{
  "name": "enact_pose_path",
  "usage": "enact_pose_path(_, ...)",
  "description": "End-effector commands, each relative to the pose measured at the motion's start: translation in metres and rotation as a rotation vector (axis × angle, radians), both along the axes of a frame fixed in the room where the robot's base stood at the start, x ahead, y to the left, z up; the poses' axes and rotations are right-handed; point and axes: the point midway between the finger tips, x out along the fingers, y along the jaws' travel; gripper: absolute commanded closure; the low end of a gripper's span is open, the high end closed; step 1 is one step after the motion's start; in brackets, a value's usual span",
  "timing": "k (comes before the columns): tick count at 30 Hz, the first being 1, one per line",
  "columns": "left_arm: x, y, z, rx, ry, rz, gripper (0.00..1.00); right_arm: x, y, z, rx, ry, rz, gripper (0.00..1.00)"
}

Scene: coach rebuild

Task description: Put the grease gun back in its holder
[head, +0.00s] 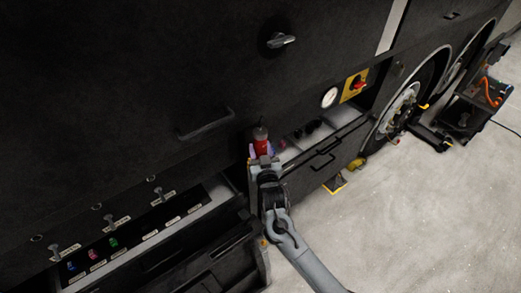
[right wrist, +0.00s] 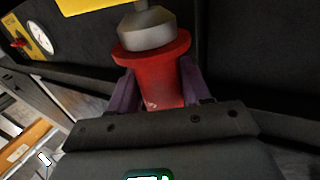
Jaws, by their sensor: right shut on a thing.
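The grease gun (head: 263,145) is red with a grey rounded top, and it stands roughly upright in front of the dark coach side in the head view. In the right wrist view the grease gun (right wrist: 155,75) sits between two purple fingers. My right gripper (head: 266,152) is shut on its red body; the gripper also shows in the right wrist view (right wrist: 158,88). The lower part of the grease gun is hidden behind the gripper. I cannot make out its holder. My left gripper is not in view.
An open bay right of the gripper has a white gauge (head: 329,97) and a yellow plate with a red switch (head: 354,86). A labelled valve panel (head: 130,235) lies at lower left. A cart (head: 470,108) stands beyond the wheel (head: 405,103). The pale floor (head: 420,210) is clear at right.

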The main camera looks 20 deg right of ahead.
Motion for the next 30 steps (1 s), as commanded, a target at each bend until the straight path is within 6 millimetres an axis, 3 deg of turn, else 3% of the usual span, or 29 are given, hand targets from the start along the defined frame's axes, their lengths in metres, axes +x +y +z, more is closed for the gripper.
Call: enact_pose_path(30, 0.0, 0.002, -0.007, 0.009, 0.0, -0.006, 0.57, 0.0, 0.0, -0.008, 0.0, -0.004, 0.0, 0.88)
